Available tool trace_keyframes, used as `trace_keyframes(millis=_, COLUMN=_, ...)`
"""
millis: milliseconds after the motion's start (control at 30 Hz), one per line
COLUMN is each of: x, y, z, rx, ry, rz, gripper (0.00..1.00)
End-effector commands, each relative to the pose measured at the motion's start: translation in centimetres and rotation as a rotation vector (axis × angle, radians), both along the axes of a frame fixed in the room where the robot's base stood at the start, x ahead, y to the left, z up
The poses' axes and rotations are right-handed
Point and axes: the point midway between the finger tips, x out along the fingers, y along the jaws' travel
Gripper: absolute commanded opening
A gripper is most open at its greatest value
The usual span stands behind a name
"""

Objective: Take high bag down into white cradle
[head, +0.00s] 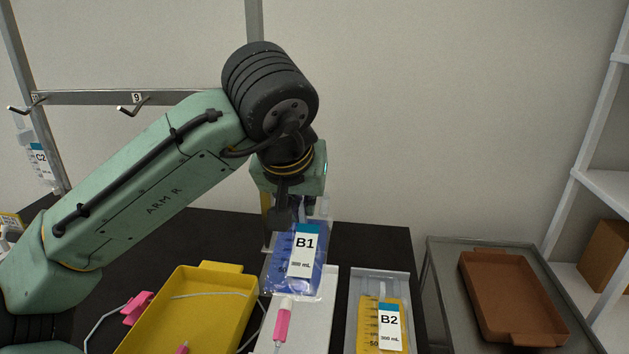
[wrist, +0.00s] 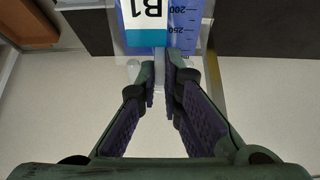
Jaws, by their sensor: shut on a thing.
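The blue bag labelled B1 (head: 304,277) hangs from my gripper (head: 304,207), tilted, label facing the head camera. In the wrist view my gripper (wrist: 166,82) is shut on the narrow top tab of bag B1 (wrist: 183,22). A white cradle (head: 318,325) lies on the dark bench below and in front of the bag. The bag overlaps its far end in the head view; I cannot tell whether they touch.
A yellow tray (head: 190,310) stands left of the cradle, with tubing and pink clips. A yellow bag labelled B2 (head: 385,325) lies in a pale cradle to the right. A brown tray (head: 512,295) sits on a grey cart. A hook rail (head: 85,97) is at back left, with bag C2 (head: 40,160) hanging.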

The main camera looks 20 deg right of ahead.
Motion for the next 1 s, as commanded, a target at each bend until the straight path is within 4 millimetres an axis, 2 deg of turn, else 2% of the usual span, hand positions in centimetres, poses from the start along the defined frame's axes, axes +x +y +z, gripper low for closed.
trace_keyframes(millis=267, x=0.0, y=0.0, z=-2.3, rx=-0.001, ry=-0.001, rz=-0.001, gripper=0.00)
trace_keyframes(millis=700, x=0.0, y=-0.1, z=-7.7, rx=-0.002, ry=-0.001, rz=-0.002, gripper=0.00)
trace_keyframes(millis=1000, x=0.0, y=-0.1, z=-9.1, rx=-0.002, ry=-0.003, rz=-0.001, gripper=0.00)
